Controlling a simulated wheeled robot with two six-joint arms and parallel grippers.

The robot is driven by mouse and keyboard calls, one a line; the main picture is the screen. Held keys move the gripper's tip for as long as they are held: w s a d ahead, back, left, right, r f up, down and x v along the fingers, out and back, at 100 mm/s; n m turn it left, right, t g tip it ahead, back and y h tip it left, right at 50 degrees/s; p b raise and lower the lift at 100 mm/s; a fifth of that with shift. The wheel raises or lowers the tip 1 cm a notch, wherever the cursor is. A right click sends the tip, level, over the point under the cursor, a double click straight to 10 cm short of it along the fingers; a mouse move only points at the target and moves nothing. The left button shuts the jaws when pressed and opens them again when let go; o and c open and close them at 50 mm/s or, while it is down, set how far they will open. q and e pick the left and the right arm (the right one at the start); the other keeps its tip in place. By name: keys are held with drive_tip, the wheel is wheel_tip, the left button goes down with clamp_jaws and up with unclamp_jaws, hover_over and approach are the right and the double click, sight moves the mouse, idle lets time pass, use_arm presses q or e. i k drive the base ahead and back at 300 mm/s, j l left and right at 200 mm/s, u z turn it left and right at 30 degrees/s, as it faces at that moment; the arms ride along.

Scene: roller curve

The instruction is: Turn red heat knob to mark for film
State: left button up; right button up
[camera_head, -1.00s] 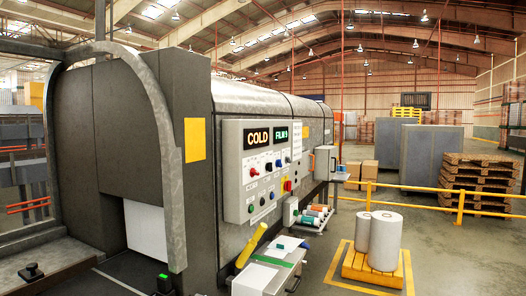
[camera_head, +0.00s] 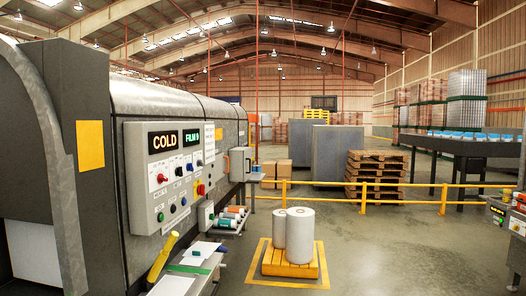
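The grey control panel (camera_head: 140,190) is on the side of the large machine at the left. Its upper displays read COLD (camera_head: 163,141) in orange and FILM (camera_head: 191,137) in green. A red knob (camera_head: 161,179) sits below the COLD display on a white plate. Its pointer and marks are too small to read. Darker knobs or switches are to its right, with a red and yellow button (camera_head: 201,189) lower right and several small buttons below. Neither of my grippers is in view.
A small shelf (camera_head: 172,286) with a yellow-handled tool juts out below the panel. Rolls (camera_head: 300,236) stand on a yellow pallet to the right. A yellow railing (camera_head: 400,205) crosses behind. Another control box (camera_head: 498,214) is at the right edge. Open floor lies between.

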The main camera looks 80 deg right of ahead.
sight(160, 179)
drive_tip(key=l+z, duration=0.45)
drive_tip(key=l, duration=0.15)
drive_tip(key=l+z, duration=0.45)
drive_tip(key=l, duration=0.2)
drive_tip(key=i+l+z, duration=0.1)
drive_tip(key=l+z, duration=0.35)
drive_tip(key=l, duration=0.2)
drive_tip(key=i+l, duration=0.1)
drive_tip(key=l, duration=0.25)
drive_tip(key=i+l, duration=0.15)
drive_tip(key=l, duration=0.25)
drive_tip(key=i+l+z, duration=0.1)
drive_tip(key=l, duration=0.25)
drive_tip(key=i+l, duration=0.1)
drive_tip(key=l, duration=0.3)
drive_tip(key=i+l, duration=0.15)
drive_tip(key=l, duration=0.2)
drive_tip(key=i+l, duration=0.1)
drive_tip(key=l, duration=0.25)
drive_tip(key=z, duration=0.05)
